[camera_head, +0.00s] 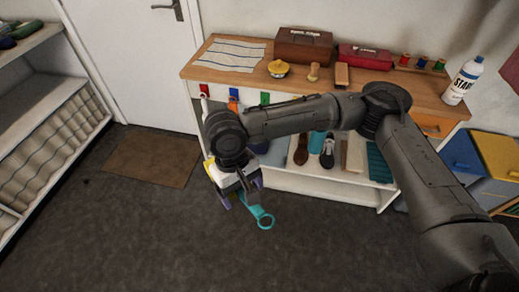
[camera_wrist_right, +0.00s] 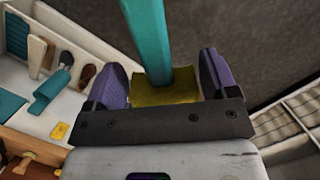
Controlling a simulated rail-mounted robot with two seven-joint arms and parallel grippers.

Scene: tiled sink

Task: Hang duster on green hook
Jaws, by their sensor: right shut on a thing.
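The duster shows as a teal handle with a ring end (camera_head: 255,209) below my right gripper (camera_head: 243,192) in the head view. In the right wrist view, the teal handle (camera_wrist_right: 147,40) rises from a yellow part between the purple fingers of the right gripper (camera_wrist_right: 170,85), which is shut on it. The duster is held above the floor, in front of the cabinet and apart from the hooks. My left gripper is out of view.
The wooden countertop (camera_head: 222,79) carries a striped cloth, boxes, brushes and a white bottle (camera_head: 463,82). The cabinet's lower shelf (camera_head: 330,182) holds brushes and shoes. My right arm passes in front of the cabinet. A brown mat (camera_head: 150,158) lies by the door; dark floor is open around it.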

